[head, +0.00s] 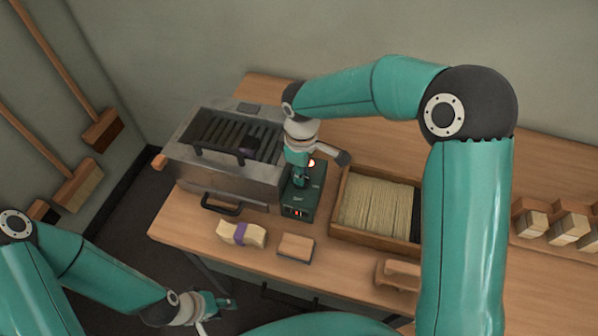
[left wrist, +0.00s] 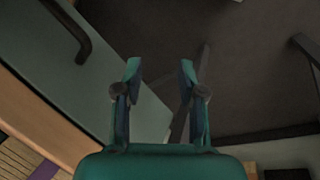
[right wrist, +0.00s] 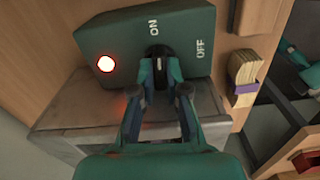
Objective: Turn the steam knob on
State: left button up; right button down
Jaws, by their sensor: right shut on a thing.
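The steam knob (right wrist: 157,52) is a small black bar on a dark green control box (right wrist: 110,45) marked ON and OFF. In the right wrist view it stands roughly in line with the ON mark. A round lamp (right wrist: 106,64) on the box glows red-white; the glow also shows in the head view (head: 311,162). My right gripper (right wrist: 158,66) is shut on the knob, and its fingers cover the knob's sides. In the head view my right gripper (head: 300,178) is over the box. My left gripper (head: 222,304) is open and empty, low in front of the table (left wrist: 160,78).
A metal steamer (head: 185,150) with slats and black handles adjoins the control box. A wooden crate of bristle bundles (head: 378,207) stands to its right. A banded bristle bundle (head: 255,236) and a wooden block (head: 295,247) lie in front. Brooms hang on the left wall.

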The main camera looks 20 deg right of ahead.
jog(key=shift+w+r+n, duration=0.2)
jog(key=shift+n, duration=0.4)
jog(key=shift+d, duration=0.1)
jog(key=c, duration=1.5)
grip_release()
jog(key=shift+o, duration=0.2)
jog(key=shift+f, duration=0.1)
jog(key=shift+s, duration=0.1)
notch_tip(320, 180, up, 12)
jog(key=shift+f, duration=0.1)
